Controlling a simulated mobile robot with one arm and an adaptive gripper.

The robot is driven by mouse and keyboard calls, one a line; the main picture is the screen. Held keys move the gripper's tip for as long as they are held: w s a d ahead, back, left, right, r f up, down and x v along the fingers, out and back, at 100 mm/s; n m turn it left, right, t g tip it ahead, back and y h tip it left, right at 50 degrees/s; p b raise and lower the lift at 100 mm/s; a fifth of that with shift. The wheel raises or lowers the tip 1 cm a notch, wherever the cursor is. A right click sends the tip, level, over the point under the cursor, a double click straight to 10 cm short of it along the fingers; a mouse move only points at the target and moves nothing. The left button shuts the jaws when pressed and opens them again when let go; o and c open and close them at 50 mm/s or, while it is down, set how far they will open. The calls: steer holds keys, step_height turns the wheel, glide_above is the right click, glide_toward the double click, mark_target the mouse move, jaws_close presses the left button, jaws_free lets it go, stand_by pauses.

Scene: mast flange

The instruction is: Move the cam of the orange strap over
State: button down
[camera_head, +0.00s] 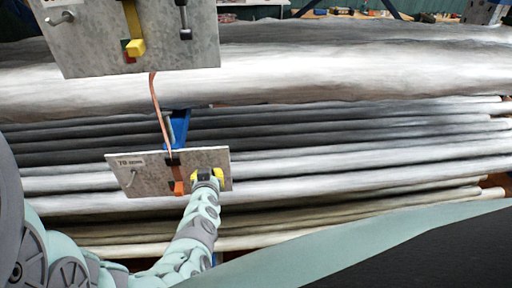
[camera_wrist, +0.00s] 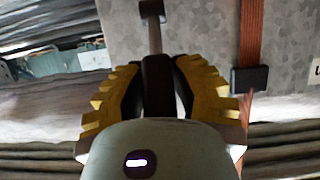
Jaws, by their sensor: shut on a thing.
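The orange strap (camera_head: 158,108) runs from the upper grey plate (camera_head: 90,45) down to the lower grey plate (camera_head: 143,176). It passes a black buckle (camera_head: 172,161) and ends at an orange cam block (camera_head: 178,188) on the lower plate's bottom edge. My gripper (camera_head: 207,176) is at the lower plate's right side, beside the orange block. In the wrist view my gripper (camera_wrist: 157,90) has its yellow fingers shut around a dark handle (camera_wrist: 158,85) on a grey lever. The strap (camera_wrist: 251,40) and its black buckle (camera_wrist: 249,79) stand to the right, apart from the fingers.
The upper plate carries a yellow lever (camera_head: 134,25), a black-ended lever (camera_head: 185,20) and a metal peg (camera_head: 60,17). Long grey-white rolls (camera_head: 350,65) lie behind the plates. A blue support (camera_head: 179,128) shows between the plates.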

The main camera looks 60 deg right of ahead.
mark_target(211, 166)
steer(key=shift+w+d+r+g+y+p, duration=0.25)
steer(key=shift+w+g+y+p, duration=0.15)
steer(key=shift+p, duration=1.25)
steer(key=shift+d+r+g+y+p, duration=0.1)
steer(key=shift+d+g+y+p, duration=0.2)
steer(key=shift+d+g+p, duration=0.45)
steer(key=shift+d, duration=0.2)
steer(key=shift+r+g+y, duration=0.1)
steer(key=shift+g+y, duration=0.25)
steer(key=shift+y, duration=0.25)
steer(key=shift+w+r+y, duration=0.1)
steer(key=shift+w+y, duration=0.1)
steer(key=shift+y, duration=0.2)
steer(key=shift+w, duration=0.1)
steer(key=c, duration=0.8)
jaws_free()
steer(key=shift+w, duration=0.1)
steer(key=shift+c, duration=0.2)
steer(key=shift+o, duration=0.3)
steer(key=shift+a, duration=0.1)
steer(key=shift+w, duration=0.1)
